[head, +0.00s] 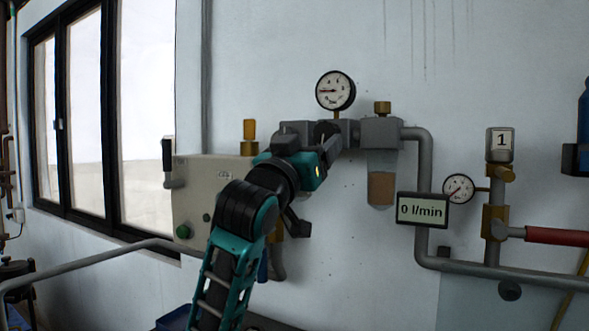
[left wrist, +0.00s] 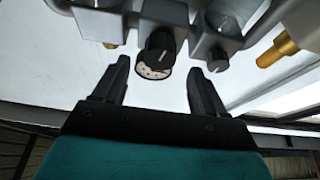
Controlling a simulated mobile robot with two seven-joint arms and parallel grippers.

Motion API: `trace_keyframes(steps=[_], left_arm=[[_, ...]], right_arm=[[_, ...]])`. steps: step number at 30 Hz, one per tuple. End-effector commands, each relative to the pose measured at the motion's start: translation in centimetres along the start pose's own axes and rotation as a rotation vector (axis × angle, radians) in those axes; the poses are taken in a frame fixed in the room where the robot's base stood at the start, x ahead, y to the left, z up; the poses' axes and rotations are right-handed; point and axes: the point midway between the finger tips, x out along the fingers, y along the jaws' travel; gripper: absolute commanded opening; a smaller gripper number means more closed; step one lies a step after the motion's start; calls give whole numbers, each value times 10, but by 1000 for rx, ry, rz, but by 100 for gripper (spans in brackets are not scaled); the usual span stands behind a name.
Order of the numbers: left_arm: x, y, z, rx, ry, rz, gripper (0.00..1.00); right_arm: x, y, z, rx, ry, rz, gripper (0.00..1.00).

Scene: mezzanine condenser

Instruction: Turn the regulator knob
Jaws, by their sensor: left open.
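The regulator knob (left wrist: 159,43) is black and round, with a pale mark on its face. In the left wrist view it sits beyond the fingertips, in line with the gap between them, and it partly covers the pressure gauge (left wrist: 152,71). In the head view the knob (head: 325,129) is mostly hidden behind my gripper, below the upright round gauge (head: 336,90). My left gripper (head: 323,148) is in front of the regulator. Its two dark fingers (left wrist: 158,76) are apart with nothing between them. My right gripper is in neither view.
A filter with an amber bowl (head: 381,187) hangs right of the regulator. A flow display (head: 422,210) reads 0 l/min beside a grey pipe (head: 424,165). A beige box (head: 200,195) with a green button is left of my arm. A red-handled valve (head: 552,236) is far right.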

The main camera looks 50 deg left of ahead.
Motion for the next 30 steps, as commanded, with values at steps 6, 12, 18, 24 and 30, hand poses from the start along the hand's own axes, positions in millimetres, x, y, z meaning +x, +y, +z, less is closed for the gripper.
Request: trace_keyframes(steps=[6,12,18,24,30], left_arm=[[-51,0,2,0,1,1,72],[-73,0,3,0,4,1,72],[-81,0,1,-1,2,1,72],[-82,0,0,-1,0,1,72],[-81,0,0,-1,0,1,72]], right_arm=[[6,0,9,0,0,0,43],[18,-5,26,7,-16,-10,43],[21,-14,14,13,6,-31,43],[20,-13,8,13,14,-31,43],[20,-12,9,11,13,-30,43]])
